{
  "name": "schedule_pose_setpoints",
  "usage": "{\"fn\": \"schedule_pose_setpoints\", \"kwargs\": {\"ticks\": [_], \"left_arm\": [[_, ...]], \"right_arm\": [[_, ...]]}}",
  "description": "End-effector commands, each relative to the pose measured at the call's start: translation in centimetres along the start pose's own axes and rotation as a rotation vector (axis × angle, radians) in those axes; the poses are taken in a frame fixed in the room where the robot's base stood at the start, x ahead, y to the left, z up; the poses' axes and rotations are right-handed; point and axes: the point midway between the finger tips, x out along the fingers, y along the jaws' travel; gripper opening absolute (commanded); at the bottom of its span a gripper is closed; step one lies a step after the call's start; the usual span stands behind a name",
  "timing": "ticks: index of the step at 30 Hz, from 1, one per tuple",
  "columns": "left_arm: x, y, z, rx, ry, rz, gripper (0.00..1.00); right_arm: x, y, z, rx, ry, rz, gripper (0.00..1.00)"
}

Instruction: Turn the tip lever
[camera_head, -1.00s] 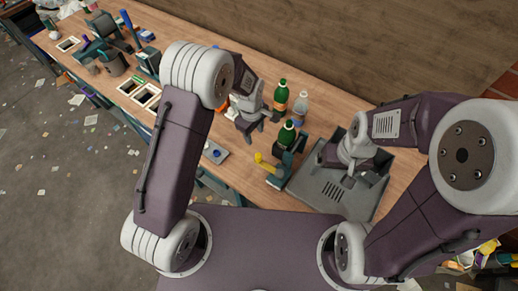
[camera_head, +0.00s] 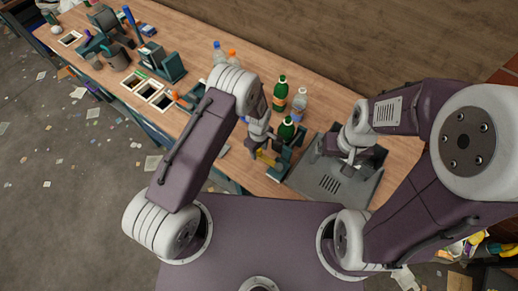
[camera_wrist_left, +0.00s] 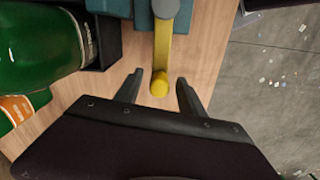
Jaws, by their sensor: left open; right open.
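The yellow tip lever (camera_wrist_left: 163,45) sticks out from a teal mount (camera_wrist_left: 122,8) in the left wrist view. In the head view the lever (camera_head: 264,158) is partly hidden by my left gripper (camera_head: 258,150). My left gripper (camera_wrist_left: 160,80) is open, with one finger on each side of the lever's rounded yellow end; I cannot tell whether either finger touches it. My right gripper (camera_head: 347,168) is open above the grey metal tray (camera_head: 328,185), its fingers small and hard to make out.
Green bottles (camera_head: 280,95) and a clear bottle (camera_head: 300,103) stand behind the lever. A green bottle (camera_wrist_left: 40,45) is close to my left gripper in the wrist view. Framed openings (camera_head: 147,92) and teal fixtures are further left on the wooden bench (camera_head: 330,80).

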Motion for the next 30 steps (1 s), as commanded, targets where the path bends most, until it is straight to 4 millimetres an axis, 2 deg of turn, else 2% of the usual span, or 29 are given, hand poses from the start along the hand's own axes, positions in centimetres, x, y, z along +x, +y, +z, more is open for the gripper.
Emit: {"fn": "schedule_pose_setpoints", "kwargs": {"ticks": [3, 4, 9, 30], "left_arm": [[0.00, 0.01, -0.01, 0.000, 0.000, 0.000, 0.47], [0.00, 0.00, -0.01, 0.000, 0.000, 0.000, 0.44], [-0.02, 0.00, 0.00, 0.000, 0.000, 0.000, 0.00], [-0.09, 0.06, -0.01, 0.000, 0.000, 0.001, 0.00]], "right_arm": [[0.04, 0.00, 0.00, 0.000, 0.000, 0.000, 0.90], [0.04, 0.00, 0.00, 0.000, 0.000, 0.000, 0.90], [0.04, 0.00, 0.00, 0.000, 0.000, 0.000, 0.90], [0.02, 0.00, 0.00, 0.000, 0.000, 0.000, 0.90]]}}
